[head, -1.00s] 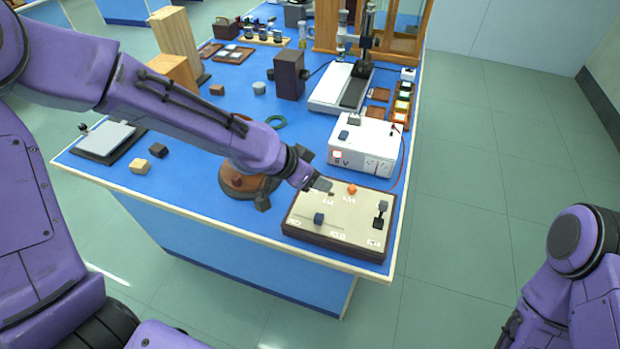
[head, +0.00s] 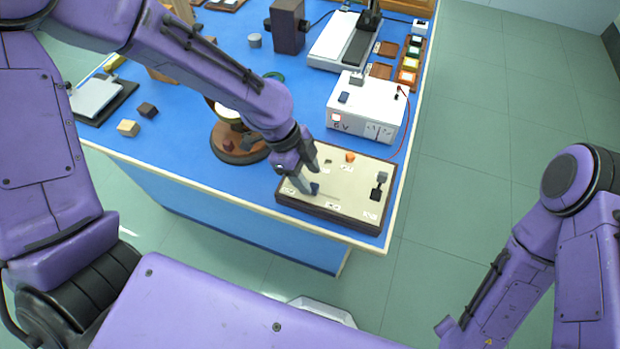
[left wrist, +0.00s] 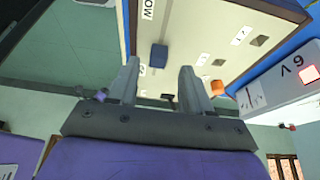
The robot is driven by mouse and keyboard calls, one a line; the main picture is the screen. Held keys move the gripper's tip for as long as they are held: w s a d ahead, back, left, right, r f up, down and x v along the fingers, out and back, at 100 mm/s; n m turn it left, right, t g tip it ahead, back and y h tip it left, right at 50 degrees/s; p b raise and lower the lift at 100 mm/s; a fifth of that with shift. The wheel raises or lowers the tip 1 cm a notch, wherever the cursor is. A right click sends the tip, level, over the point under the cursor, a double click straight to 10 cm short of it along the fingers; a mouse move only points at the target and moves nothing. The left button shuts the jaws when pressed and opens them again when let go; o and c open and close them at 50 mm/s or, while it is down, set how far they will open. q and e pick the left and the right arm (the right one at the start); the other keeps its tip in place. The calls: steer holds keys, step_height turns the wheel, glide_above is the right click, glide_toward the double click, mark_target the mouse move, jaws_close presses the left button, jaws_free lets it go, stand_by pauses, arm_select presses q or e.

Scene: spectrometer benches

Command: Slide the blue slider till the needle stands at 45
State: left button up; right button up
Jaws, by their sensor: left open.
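The blue slider (head: 315,188) is a small dark blue block in a slot on the beige top of a control board (head: 350,206) at the table's near right corner. My left gripper (head: 313,178) is open over the board, its fingers at the slider. In the left wrist view the slider (left wrist: 159,56) shows between the two fingertips (left wrist: 160,68), just past their ends, with a gap on both sides. A white box (head: 367,107) marked 6 V, with a small dial on its front, stands behind the board. I cannot read a needle there.
An orange knob (head: 350,157) and a dark lever (head: 379,187) stand on the board near the gripper. A round wooden base (head: 232,154) is left of it, partly behind my arm. A red wire runs beside the white box. Open floor lies to the right.

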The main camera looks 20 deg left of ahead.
mark_target(317, 187)
arm_select(q)
steer(key=shift+x, duration=0.85)
steer(key=shift+s+d+f, duration=0.2)
steer(key=shift+d+f, duration=0.1)
steer(key=shift+f, duration=0.25)
jaws_close()
steer(key=shift+d+r+p, duration=0.2)
steer(key=shift+d+p, duration=0.15)
steer(key=shift+p, duration=0.2)
steer(key=shift+w+f, duration=0.1)
steer(key=shift+f, duration=0.05)
jaws_free()
steer(key=shift+a+r, duration=0.1)
steer(key=shift+r, duration=0.3)
steer(key=v, duration=0.9)
steer(key=shift+a+r, duration=0.2)
steer(key=shift+r, duration=0.1)
